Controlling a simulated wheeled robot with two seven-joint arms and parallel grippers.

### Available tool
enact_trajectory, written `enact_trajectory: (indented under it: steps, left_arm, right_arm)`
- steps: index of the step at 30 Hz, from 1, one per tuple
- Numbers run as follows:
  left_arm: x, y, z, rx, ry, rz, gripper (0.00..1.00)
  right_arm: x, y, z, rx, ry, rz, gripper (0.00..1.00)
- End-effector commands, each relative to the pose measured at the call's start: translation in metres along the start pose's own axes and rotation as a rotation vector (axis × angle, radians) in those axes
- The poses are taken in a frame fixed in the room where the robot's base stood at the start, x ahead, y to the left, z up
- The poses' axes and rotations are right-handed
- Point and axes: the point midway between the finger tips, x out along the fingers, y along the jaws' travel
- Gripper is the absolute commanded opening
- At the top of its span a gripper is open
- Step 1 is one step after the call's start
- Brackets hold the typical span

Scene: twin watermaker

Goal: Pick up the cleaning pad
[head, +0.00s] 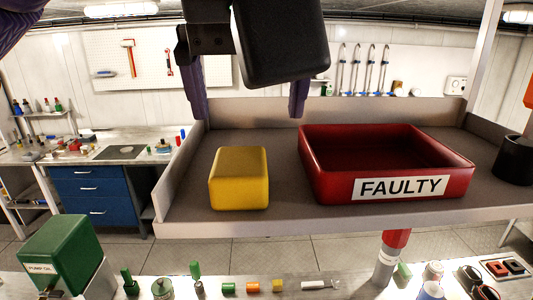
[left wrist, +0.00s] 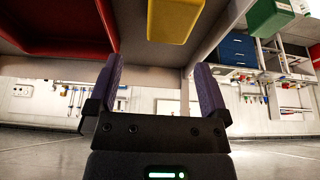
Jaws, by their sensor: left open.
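A yellow rounded block (head: 238,180), which I take to be the cleaning pad, sits on the left part of the grey shelf (head: 282,212) near its front edge. It also shows at the top of the left wrist view (left wrist: 172,18). My left gripper (head: 247,114) is open and empty, with its purple fingers spread above and behind the block. In the left wrist view my left gripper (left wrist: 157,62) has nothing between its fingers, and the block lies beyond the fingertips. The gripper and block appear apart. My right gripper is not in view.
A red tray marked FAULTY (head: 413,188) stands right of the block, with a bare shelf gap between. A dark cylinder (head: 514,160) is at the shelf's right end. Below the shelf, a bench holds a green PUMP OIL container (head: 62,250) and several small parts.

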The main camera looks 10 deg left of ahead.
Motion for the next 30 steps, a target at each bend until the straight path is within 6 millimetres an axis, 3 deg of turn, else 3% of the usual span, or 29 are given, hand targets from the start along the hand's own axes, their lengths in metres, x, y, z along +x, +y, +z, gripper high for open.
enact_trajectory:
  steps: [6,11,15,19,30]
  left_arm:
    - [0.042,-0.001,-0.001,0.002,-0.008,0.0,1.0]
    - [0.069,-0.002,-0.001,-0.001,-0.008,0.001,1.0]
    - [0.076,-0.002,0.0,-0.002,-0.006,0.004,1.0]
    - [0.076,-0.002,0.0,-0.002,-0.006,0.004,0.98]
    - [0.076,-0.002,0.0,-0.001,-0.007,0.004,0.2]
  right_arm:
    - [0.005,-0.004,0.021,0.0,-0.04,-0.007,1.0]
    - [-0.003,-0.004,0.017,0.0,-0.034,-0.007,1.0]
    - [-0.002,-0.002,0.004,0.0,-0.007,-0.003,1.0]
    - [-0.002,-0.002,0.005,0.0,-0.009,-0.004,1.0]
    - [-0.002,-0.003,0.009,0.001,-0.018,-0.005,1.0]
